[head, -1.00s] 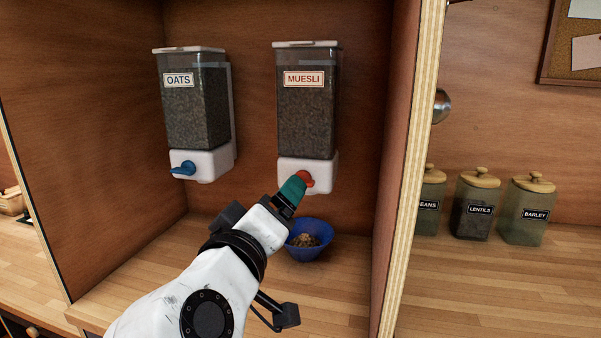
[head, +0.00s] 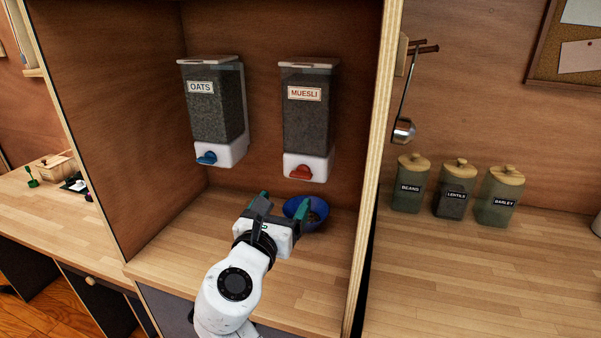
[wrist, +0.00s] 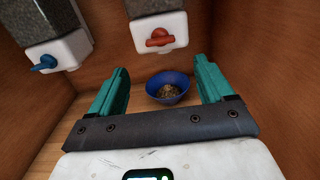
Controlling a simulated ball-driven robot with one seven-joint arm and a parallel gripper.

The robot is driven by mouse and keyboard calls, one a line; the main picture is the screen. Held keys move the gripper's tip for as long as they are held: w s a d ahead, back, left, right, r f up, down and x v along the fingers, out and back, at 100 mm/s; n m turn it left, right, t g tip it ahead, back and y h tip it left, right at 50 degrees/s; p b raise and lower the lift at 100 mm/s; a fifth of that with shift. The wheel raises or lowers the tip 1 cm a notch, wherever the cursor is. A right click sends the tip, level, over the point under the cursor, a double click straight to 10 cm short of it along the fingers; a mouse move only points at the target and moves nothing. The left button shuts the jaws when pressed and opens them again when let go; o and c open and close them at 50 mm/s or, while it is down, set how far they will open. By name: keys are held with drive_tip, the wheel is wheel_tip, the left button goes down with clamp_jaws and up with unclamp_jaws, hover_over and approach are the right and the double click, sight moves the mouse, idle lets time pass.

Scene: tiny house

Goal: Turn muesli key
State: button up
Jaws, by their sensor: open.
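The muesli dispenser (head: 305,120) hangs on the back wall of the wooden niche, with a red key (head: 300,171) on its white base. In the wrist view the red key (wrist: 159,38) lies roughly crosswise, above and beyond my fingertips. My gripper (head: 284,202) is open and empty, below and in front of the dispenser, apart from the key. Its two green fingers (wrist: 162,82) stand wide apart in the wrist view. A blue bowl (wrist: 168,87) with some food in it stands on the counter under the dispenser; my gripper partly hides it in the head view.
The oats dispenser (head: 213,110) with its blue key (head: 206,158) hangs to the left. The niche's side panel (head: 372,150) stands close on the right. Beyond it are jars (head: 455,190) and a hanging ladle (head: 404,130). The counter left of the bowl is clear.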

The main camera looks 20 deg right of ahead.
sight(299, 178)
drive_tip(key=x, duration=1)
drive_tip(key=shift+w+d, duration=0.2)
drive_tip(key=shift+w, duration=0.1)
drive_tip(key=c, duration=1)
